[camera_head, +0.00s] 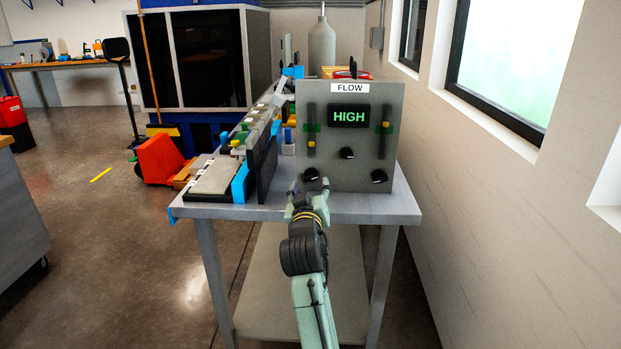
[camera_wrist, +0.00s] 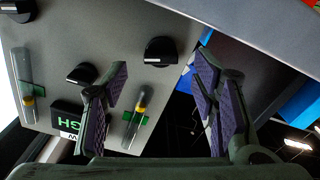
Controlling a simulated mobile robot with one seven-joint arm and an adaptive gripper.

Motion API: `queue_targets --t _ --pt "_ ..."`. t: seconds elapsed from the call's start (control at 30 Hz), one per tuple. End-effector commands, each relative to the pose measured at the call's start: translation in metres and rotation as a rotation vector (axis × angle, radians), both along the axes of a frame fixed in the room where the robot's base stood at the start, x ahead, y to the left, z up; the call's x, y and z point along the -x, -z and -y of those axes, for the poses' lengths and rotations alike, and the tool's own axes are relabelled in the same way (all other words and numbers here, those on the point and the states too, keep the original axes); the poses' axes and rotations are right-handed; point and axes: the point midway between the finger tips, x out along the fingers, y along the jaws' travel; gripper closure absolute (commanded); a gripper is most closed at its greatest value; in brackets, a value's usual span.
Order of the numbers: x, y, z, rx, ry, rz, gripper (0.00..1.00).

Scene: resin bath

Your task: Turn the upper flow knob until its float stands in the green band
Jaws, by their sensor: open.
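The grey flow panel (camera_head: 335,105) stands upright on the table, its display (camera_head: 348,116) reading HIGH. The upper knob (camera_head: 347,153) is black and sits centrally above two lower knobs, left (camera_head: 311,174) and right (camera_head: 379,176). Which float goes with the upper knob does not show. My gripper (camera_head: 307,195) is open and empty in front of the panel's lower left. In the wrist view, the upper knob (camera_wrist: 82,73) is beside one finger, outside the jaws.
The metal table (camera_head: 400,207) carries trays and blue-edged boxes (camera_head: 215,178) left of the panel. A dark upright plate (camera_head: 266,165) stands close to the panel's left edge. The wall and window are on the right.

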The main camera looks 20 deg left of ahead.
Motion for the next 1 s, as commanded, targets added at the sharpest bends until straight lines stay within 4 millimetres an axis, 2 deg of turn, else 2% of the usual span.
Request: queue_targets --t 0.1,0.3,0.67,1.0 --pt "-0.021 -0.002 -0.006 0.000 0.000 0.000 0.47" --pt "-0.041 -0.001 -0.012 0.000 -0.001 0.001 0.47" --pt "-0.045 -0.001 -0.014 -0.002 -0.002 0.002 0.47" --pt "-0.045 0.000 -0.014 -0.001 -0.002 0.001 0.69"
